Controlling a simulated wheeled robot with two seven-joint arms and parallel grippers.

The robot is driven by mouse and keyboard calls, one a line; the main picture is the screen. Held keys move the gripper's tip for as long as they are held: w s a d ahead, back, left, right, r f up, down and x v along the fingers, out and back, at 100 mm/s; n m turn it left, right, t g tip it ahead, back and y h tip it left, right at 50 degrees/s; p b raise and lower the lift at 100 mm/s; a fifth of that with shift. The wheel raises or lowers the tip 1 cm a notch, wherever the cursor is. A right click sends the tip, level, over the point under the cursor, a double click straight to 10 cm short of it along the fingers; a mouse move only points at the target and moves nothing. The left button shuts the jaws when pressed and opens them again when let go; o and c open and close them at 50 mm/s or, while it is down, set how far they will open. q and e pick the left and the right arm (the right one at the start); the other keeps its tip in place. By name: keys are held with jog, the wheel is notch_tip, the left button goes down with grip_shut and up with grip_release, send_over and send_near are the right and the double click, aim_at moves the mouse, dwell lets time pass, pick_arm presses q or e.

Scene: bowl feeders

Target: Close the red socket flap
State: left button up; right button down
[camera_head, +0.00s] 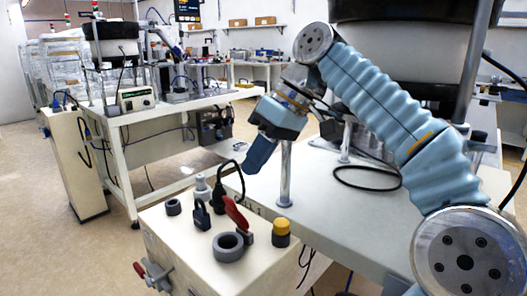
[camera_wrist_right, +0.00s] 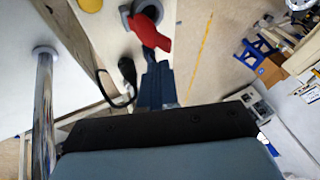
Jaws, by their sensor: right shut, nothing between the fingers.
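The red socket flap (camera_head: 236,213) stands raised and tilted on the grey round socket (camera_head: 228,246), whose opening shows uncovered. The socket sits on top of the cream cabinet (camera_head: 268,268). In the right wrist view the red flap (camera_wrist_right: 152,33) lies just beyond my fingertips, with the grey socket (camera_wrist_right: 146,9) partly behind it. My right gripper (camera_head: 256,160) is shut and empty, pointing down above and behind the flap; it also shows in the right wrist view (camera_wrist_right: 158,72). It appears apart from the flap. My left gripper is in neither view.
A yellow button (camera_head: 281,230) stands right of the socket. A black padlock-shaped part (camera_head: 202,213) and a black plug with a looped cable (camera_head: 218,192) stand left and behind. A metal post (camera_head: 286,175) rises close to my right gripper. A red-handled lever (camera_head: 140,270) sticks out at front left.

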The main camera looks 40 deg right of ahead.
aim_at(229, 202)
jog(key=x, duration=0.5)
jog(key=shift+b, duration=0.4)
jog(key=shift+a, duration=0.1)
jog(key=shift+s+a+f+n+h, duration=0.1)
jog(key=shift+a+f+n+h, duration=0.05)
jog(key=shift+a+h, duration=0.6)
jog(key=shift+s+a+f+n+h, duration=0.1)
jog(key=shift+a+f+n+h, duration=0.05)
jog(key=shift+a+h, duration=0.6)
jog(key=a+f+h, duration=0.2)
jog(key=h, duration=0.1)
jog(key=a+f+n+h, duration=0.1)
jog(key=a+f+h, duration=0.1)
jog(key=a+h, duration=0.1)
jog(key=shift+s+a+f+t+b, duration=0.2)
jog(key=shift+a+t+b, duration=0.1)
jog(key=shift+t+b, duration=0.1)
jog(key=shift+s+a+f+b, duration=0.1)
jog(key=shift+a+f+b, duration=0.3)
jog(key=shift+f, duration=0.4)
jog(key=shift+a+f+b, duration=0.3)
jog(key=shift+a+f, duration=0.1)
jog(key=shift+f, duration=0.4)
jog(key=shift+f, duration=0.1)
